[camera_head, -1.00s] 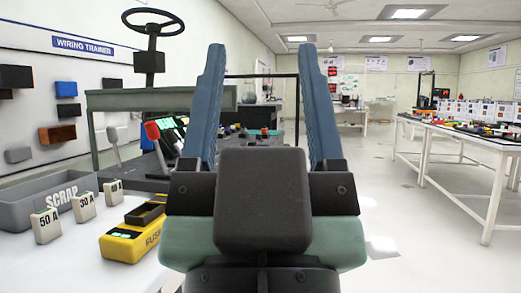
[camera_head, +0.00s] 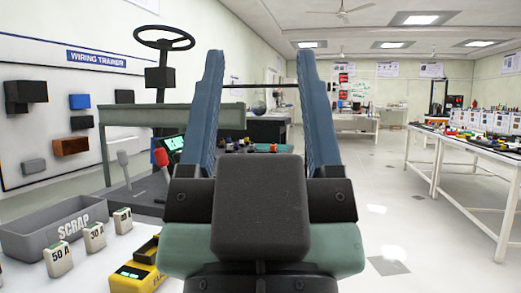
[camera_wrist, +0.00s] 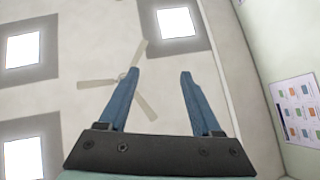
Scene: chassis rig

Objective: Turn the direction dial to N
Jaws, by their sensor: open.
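My gripper (camera_head: 260,53) points up and away in the head view, its two blue fingers wide apart with nothing between them. The wrist view also shows my gripper (camera_wrist: 160,72) open and empty against the ceiling. The chassis rig stands ahead to the left, with a steering wheel (camera_head: 163,39), a grey-knobbed lever (camera_head: 123,160), a red-knobbed lever (camera_head: 161,160) and a lit green screen (camera_head: 175,144). My gripper is apart from all of these. I cannot make out the direction dial or its letters; my arm hides part of the rig.
At the near left are a grey SCRAP bin (camera_head: 40,239), several fuse blocks (camera_head: 95,237) and a yellow tester (camera_head: 135,276). A wiring trainer board (camera_head: 95,57) hangs on the left wall. A white table (camera_head: 470,143) stands at right. The floor between is clear.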

